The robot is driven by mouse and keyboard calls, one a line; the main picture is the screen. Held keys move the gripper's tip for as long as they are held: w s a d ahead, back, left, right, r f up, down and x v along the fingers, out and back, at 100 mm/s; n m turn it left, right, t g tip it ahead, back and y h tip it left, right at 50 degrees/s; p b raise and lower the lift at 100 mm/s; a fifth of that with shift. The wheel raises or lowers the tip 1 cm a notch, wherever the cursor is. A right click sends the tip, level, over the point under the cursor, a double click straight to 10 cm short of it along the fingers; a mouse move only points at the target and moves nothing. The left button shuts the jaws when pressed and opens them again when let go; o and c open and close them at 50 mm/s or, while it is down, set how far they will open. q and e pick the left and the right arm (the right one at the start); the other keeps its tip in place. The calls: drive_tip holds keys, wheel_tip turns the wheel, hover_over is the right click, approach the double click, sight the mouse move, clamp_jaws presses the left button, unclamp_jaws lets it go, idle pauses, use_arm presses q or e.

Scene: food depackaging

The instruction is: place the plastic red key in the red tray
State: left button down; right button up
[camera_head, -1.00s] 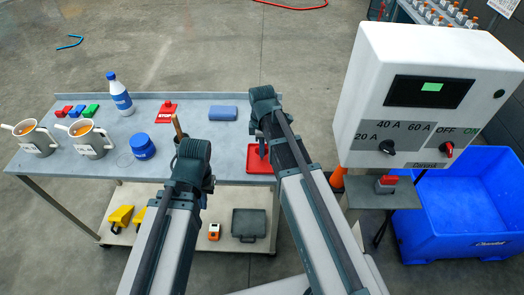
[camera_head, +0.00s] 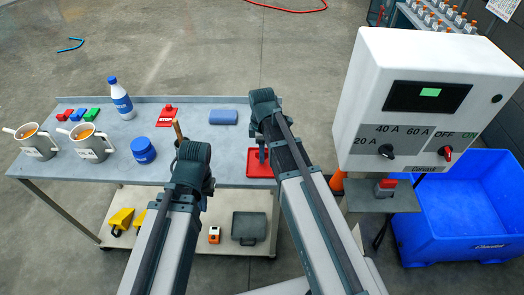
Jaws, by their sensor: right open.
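A small red plastic piece (camera_head: 65,115) lies at the left of the grey table, beside a blue one and a green one; it looks like the red key, but its shape is too small to be sure. The red tray (camera_head: 254,170) lies near the table's front edge at right, partly behind my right arm. My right gripper (camera_head: 262,154) is mostly hidden by its arm; its tip shows over the tray, with nothing visible in it. My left gripper (camera_head: 182,170) is largely hidden behind its own arm at the table's front middle.
A control cabinet (camera_head: 345,120) and a blue bin (camera_head: 455,225) are at right.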

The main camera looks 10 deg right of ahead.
wheel_tip(320, 180, up, 11)
drive_tip(key=p, duration=1.1)
drive_tip(key=s+a+m, duration=0.5)
drive_tip(key=s, duration=0.3)
drive_tip(key=s+a+m+h, duration=0.1)
drive_tip(key=s+a+m, duration=0.4)
drive_tip(key=s+m, duration=0.1)
drive_tip(key=shift+s+r+b, duration=0.2)
drive_tip(key=shift+s+b, duration=0.1)
drive_tip(key=shift+s, duration=0.6)
drive_tip(key=shift+a+f, duration=0.1)
wheel_tip(320, 180, down, 5)
drive_tip(key=b, duration=0.5)
